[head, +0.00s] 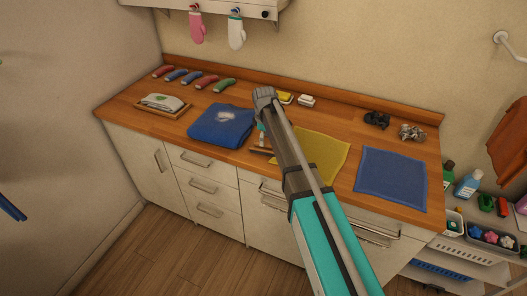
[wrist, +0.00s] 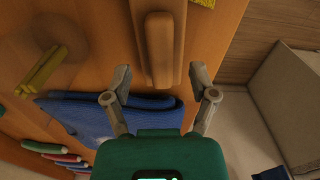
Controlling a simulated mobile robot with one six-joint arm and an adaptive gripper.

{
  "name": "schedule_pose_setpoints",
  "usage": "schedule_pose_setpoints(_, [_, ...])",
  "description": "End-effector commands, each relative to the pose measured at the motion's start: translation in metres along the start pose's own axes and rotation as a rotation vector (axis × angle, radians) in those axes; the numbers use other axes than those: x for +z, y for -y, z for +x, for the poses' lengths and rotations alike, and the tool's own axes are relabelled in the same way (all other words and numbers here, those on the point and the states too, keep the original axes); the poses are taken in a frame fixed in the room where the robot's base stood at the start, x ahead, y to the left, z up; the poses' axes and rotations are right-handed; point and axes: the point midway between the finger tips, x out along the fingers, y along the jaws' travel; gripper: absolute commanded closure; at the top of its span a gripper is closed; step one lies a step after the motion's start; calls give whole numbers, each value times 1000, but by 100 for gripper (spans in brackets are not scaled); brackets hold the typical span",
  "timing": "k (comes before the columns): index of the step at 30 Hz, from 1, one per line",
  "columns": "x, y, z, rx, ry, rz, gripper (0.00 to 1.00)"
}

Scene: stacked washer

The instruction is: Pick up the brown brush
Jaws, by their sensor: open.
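The brown brush (wrist: 160,50) lies on the wooden worktop in the wrist view, its long rounded body pointing away from my wrist. My gripper (wrist: 160,72) is open, with one finger on each side of the brush's near end. The fingers show gaps to the brush, and I cannot tell how far above the worktop they are. In the head view, the brush (head: 260,151) lies near the front edge, between the folded blue cloth (head: 208,131) and the yellow cloth (head: 325,151). My arm partly hides this spot.
A flat blue cloth (head: 391,180) lies to the right. A black object (head: 377,120) and a metallic scrubber (head: 411,132) sit behind it. Several coloured handled tools (head: 206,82) and a small tray (head: 146,107) are at the left. Drawers line the front below the worktop (head: 126,116).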

Motion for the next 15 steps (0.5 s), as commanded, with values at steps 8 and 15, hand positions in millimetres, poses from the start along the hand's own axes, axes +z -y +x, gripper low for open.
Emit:
schedule_pose_setpoints(8, [0,0,23,0,0,0,26])
schedule_pose_setpoints(15, [0,0,26,0,0,0,26])
